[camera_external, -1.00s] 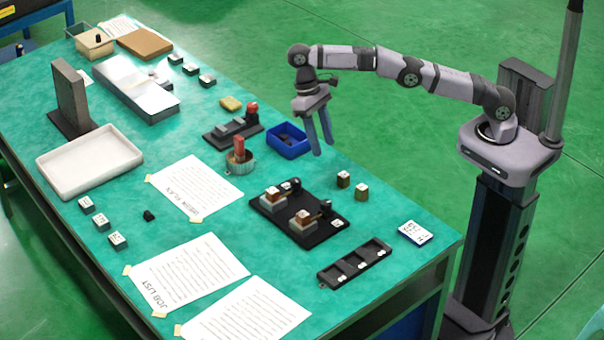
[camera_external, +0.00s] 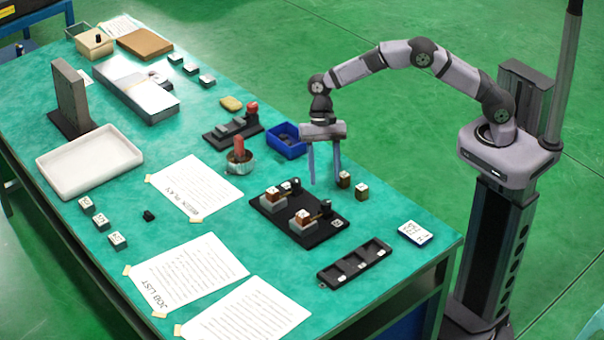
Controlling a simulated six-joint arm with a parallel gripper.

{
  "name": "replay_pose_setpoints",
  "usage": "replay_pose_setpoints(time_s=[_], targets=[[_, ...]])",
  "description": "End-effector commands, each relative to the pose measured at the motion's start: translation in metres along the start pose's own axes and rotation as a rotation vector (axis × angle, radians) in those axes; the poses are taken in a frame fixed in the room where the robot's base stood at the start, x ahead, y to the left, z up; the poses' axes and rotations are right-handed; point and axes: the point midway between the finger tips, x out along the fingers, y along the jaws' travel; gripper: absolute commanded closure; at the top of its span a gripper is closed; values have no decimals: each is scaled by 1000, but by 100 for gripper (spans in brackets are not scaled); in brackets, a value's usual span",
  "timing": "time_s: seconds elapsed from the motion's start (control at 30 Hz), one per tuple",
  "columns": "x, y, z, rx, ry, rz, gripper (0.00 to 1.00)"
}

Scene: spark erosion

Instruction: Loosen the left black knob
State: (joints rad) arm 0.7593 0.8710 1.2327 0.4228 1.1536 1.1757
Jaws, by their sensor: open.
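A black base plate (camera_external: 318,236) on the green table carries two stations, each with a grey block, a copper-coloured piece and a black knob. The left black knob (camera_external: 296,184) is at the farther station, by its copper-coloured piece (camera_external: 273,194). The other black knob (camera_external: 326,206) is nearer, to the right, by its own copper-coloured piece (camera_external: 303,217). My gripper (camera_external: 324,184) points down, open and empty. In the picture its fingers are just right of the left knob and above the other; they appear to be above the table, touching neither knob.
Two small brass-coloured blocks (camera_external: 361,191) stand behind and right of the plate. A blue bin (camera_external: 287,150) and a round pot with a red-brown piece (camera_external: 239,166) stand beyond it. A black slotted tray (camera_external: 333,278) lies nearer. Papers lie to the left.

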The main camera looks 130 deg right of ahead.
Motion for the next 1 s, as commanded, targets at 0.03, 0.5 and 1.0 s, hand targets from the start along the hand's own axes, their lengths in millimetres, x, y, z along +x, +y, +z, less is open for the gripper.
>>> replay_pose_setpoints(time_s=[0.03,0.5,1.0], targets=[[1,0,0,0,0,1,55],[46,2,1,-2,-1,6,55],[74,1,0,-4,1,2,55]])
